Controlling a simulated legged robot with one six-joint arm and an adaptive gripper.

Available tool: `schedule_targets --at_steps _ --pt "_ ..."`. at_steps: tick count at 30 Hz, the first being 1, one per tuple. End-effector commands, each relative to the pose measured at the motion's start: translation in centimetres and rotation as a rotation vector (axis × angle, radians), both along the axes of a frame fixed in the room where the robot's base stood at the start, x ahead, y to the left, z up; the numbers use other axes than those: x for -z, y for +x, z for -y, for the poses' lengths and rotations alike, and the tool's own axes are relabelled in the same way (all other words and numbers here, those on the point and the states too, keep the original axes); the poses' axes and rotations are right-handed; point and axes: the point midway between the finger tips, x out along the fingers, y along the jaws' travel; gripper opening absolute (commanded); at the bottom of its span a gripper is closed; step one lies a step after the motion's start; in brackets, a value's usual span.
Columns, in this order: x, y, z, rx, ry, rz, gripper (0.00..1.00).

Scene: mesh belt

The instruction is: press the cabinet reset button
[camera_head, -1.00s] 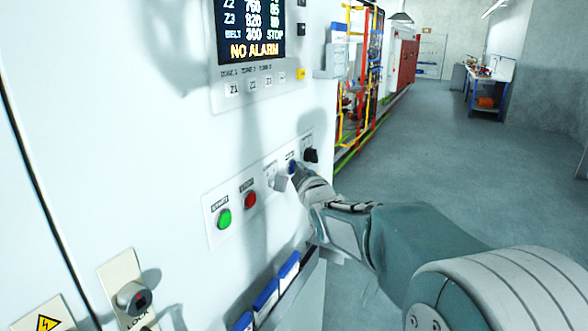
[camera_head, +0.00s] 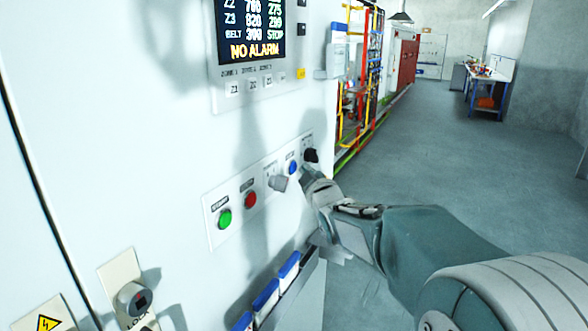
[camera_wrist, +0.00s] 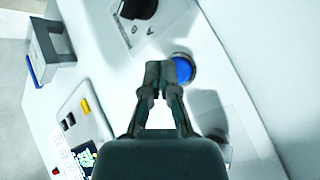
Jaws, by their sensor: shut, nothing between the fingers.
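The blue round button (camera_head: 292,168) sits on the cabinet's control strip, between a grey selector knob (camera_head: 278,183) and a black knob (camera_head: 311,155). Its small label is too blurred to read. My gripper (camera_head: 307,174) is just right of the blue button and apart from it in the head view. In the wrist view the shut, empty fingertips (camera_wrist: 159,70) are beside the blue button (camera_wrist: 184,69), at its left. The button's face is mostly clear there. The cabinet screen (camera_head: 250,30) reads "NO ALARM".
A green button (camera_head: 224,218) and a red button (camera_head: 250,199) are farther left on the strip. A lock switch (camera_head: 133,299) is at lower left. A holder with blue-edged folders (camera_head: 278,285) hangs below the strip. Open floor (camera_head: 430,140) lies to the right.

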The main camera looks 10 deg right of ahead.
Motion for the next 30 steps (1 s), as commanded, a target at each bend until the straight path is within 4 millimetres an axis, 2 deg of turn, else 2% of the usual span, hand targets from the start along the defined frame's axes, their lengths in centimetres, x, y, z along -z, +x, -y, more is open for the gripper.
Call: schedule_targets --at_steps 18,30 --pt "0.0 -2.8 3.9 0.002 0.0 0.001 0.0" --pt "0.0 -2.9 4.0 0.0 0.0 0.0 0.0"
